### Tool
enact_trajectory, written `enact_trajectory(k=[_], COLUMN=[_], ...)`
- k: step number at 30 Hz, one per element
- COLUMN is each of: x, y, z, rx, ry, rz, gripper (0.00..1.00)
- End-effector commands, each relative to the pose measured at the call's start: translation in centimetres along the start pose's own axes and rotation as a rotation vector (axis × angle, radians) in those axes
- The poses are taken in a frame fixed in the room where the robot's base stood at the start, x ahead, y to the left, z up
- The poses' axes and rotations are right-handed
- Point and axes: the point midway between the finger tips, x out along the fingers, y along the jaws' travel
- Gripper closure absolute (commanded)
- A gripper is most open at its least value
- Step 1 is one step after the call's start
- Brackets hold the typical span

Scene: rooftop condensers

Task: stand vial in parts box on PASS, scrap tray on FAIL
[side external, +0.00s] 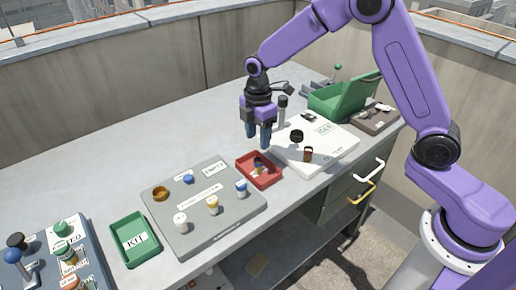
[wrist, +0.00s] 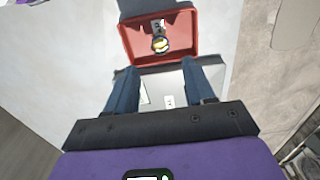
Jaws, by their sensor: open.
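My gripper (side external: 258,144) is open and empty, with its blue fingers pointing down just behind the red tray (side external: 243,169). In the wrist view my gripper (wrist: 160,78) has its fingers apart, and the red tray (wrist: 126,38) lies beyond their tips. A small vial-like item with a yellow band (wrist: 160,45) is inside the red tray, apart from the fingers. A green box (side external: 328,104) with its lid raised stands at the back right. I cannot read any PASS or FAIL result.
A grey board (side external: 212,235) holds several small capped vials. A green tray labelled KIT (side external: 122,258) lies front left, beside another board of coloured items (side external: 85,235). A dark post (side external: 283,110) stands near my gripper. The bench's back left is clear.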

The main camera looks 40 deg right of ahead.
Motion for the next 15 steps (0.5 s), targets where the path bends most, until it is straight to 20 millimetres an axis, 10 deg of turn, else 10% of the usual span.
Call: enact_trajectory(k=[15], x=[-4.6], y=[0.0], z=[0.0], rx=[0.000], ry=[-0.001], rz=[-0.001], gripper=[0.47])
